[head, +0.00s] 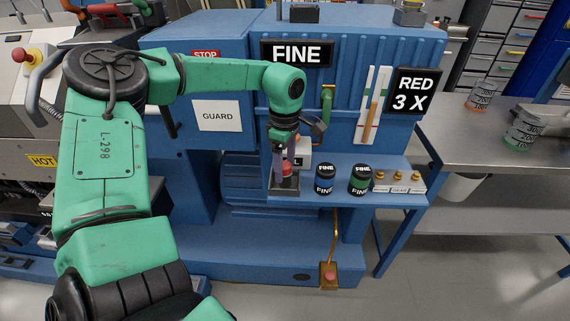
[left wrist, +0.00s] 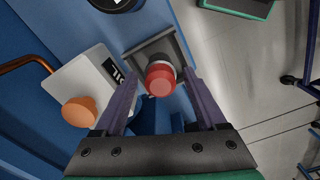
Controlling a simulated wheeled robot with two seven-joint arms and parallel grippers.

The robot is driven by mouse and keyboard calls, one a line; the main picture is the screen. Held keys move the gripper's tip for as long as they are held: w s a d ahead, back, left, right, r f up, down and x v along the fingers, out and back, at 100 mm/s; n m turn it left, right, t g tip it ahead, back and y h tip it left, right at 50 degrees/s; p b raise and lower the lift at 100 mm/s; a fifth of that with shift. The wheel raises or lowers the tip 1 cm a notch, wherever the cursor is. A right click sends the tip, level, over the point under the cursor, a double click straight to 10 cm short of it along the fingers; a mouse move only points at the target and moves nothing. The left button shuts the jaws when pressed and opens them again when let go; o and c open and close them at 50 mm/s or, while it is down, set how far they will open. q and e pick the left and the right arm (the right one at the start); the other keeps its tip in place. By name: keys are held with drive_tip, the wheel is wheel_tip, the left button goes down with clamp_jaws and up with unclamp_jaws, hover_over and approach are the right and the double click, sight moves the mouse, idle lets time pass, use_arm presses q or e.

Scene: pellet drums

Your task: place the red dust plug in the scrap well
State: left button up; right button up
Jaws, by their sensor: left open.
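The red dust plug (head: 286,170) is at the left end of the blue machine's shelf, at a dark grey square-edged block (head: 284,190). In the left wrist view the round red plug (left wrist: 160,79) shows a grey collar behind it, in front of the dark square block (left wrist: 137,53). My left gripper (head: 286,163) points down over the plug. Its two purple fingers (left wrist: 160,84) are open, one on each side of the plug, with gaps visible. I cannot tell whether this dark block is the scrap well. My right gripper is in neither view.
A white box (head: 303,150) with an orange knob (left wrist: 80,112) stands close beside the block. Two FINE drums (head: 325,178) (head: 361,178) and several brass-topped fittings (head: 398,180) line the shelf to the right. A steel table (head: 480,155) is further right.

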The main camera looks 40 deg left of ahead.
sight(285, 163)
use_arm(q)
drive_tip(key=shift+r, duration=0.25)
wheel_tip(285, 163, up, 12)
drive_tip(key=b, duration=0.1)
drive_tip(key=shift+f, duration=0.15)
